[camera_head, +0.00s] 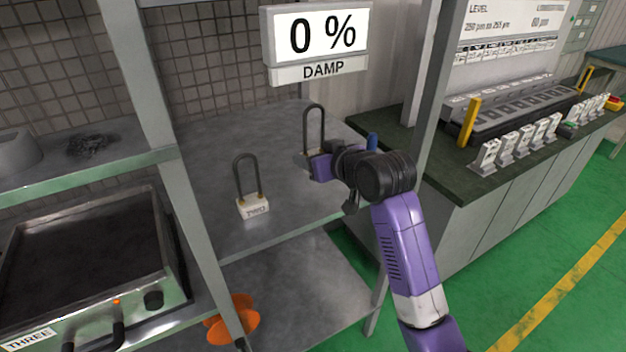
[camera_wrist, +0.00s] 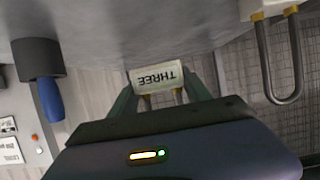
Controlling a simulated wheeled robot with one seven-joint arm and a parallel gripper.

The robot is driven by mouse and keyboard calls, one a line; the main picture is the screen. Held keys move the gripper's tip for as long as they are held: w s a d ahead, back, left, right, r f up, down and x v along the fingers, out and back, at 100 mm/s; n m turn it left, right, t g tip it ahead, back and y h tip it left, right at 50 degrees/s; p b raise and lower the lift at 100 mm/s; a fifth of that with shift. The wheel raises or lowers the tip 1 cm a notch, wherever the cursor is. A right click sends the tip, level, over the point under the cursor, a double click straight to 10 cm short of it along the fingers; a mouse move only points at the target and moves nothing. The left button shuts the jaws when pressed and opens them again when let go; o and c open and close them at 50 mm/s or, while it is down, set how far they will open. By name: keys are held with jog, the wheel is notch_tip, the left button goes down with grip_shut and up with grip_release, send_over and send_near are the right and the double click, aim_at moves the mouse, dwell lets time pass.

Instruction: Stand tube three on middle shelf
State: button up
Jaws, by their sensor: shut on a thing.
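Tube three is a dark U-shaped loop (camera_head: 315,124) on a small white base, upright over the right rear of the grey middle shelf (camera_head: 290,185). In the wrist view its white base, marked THREE (camera_wrist: 158,78), sits between my fingertips. My gripper (camera_head: 309,162) is shut on it from the front right. In the wrist view the base is close to the shelf surface; I cannot tell whether it touches. Fingers and wrist hide part of it in the head view. Tube two (camera_head: 253,206) stands upright on the same shelf, left of and nearer than tube three.
A blue-handled item in a dark holder (camera_wrist: 42,85) stands beside my gripper; its blue part (camera_head: 372,142) shows behind my wrist. A shelf post (camera_head: 437,90) is close on the right. A 0 % DAMP sign (camera_head: 318,42) hangs above. Shelf space around tube two is clear.

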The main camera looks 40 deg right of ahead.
aim_at(314, 188)
jog(key=shift+f, duration=3.25)
jog(key=shift+f, duration=0.1)
jog(key=o, duration=1.6)
jog(key=shift+f, duration=0.1)
jog(key=shift+s+r, duration=0.15)
jog(key=shift+r, duration=0.05)
jog(key=v, duration=1.1)
jog(key=shift+s+a, duration=0.2)
jog(key=shift+s, duration=0.2)
